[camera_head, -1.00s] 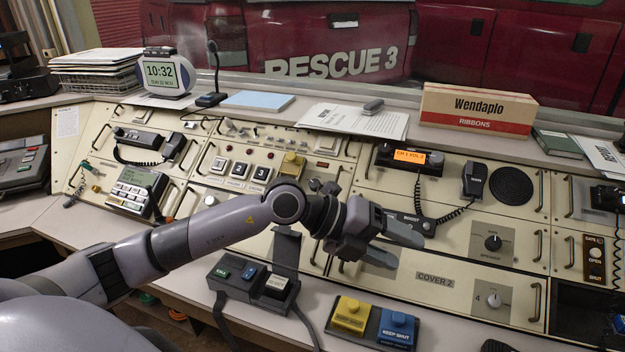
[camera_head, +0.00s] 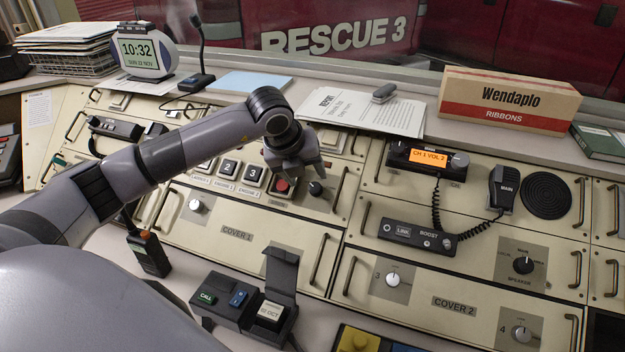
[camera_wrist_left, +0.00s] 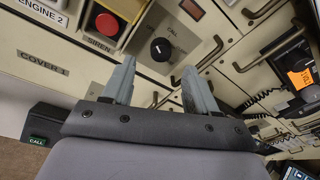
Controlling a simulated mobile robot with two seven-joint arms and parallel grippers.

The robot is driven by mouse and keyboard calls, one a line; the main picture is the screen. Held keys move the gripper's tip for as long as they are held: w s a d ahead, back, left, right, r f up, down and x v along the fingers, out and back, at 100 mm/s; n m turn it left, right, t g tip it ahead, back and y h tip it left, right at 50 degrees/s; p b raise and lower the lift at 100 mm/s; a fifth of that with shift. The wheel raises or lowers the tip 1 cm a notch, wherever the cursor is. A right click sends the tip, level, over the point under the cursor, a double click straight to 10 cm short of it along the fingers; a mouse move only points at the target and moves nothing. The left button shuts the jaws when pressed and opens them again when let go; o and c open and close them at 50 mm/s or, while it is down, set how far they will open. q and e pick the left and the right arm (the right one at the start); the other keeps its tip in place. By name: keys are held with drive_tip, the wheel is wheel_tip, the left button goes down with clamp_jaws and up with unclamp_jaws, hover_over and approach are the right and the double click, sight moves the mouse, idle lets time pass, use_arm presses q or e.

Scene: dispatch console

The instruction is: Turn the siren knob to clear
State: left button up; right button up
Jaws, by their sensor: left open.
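The siren knob (camera_head: 316,187) is a small round black knob on the cream console panel, right of a red button (camera_head: 282,185). In the left wrist view the knob (camera_wrist_left: 161,49) shows a short white mark. My left gripper (camera_head: 296,172) is over the panel near the red button and the knob. In the left wrist view its open fingers (camera_wrist_left: 159,68) point towards the knob, one on either side, with nothing between them. My right gripper is not in view.
Metal handles (camera_head: 345,197) stand up to the right of the knob. Numbered buttons (camera_head: 253,175) lie to the left. A raised flap (camera_head: 281,269) stands at the front.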

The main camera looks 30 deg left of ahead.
sight(314, 187)
use_arm(q)
drive_tip(key=shift+p+x, duration=0.3)
drive_tip(key=shift+x, duration=2.5)
drive_tip(key=shift+c, duration=0.3)
drive_tip(key=c, duration=1)
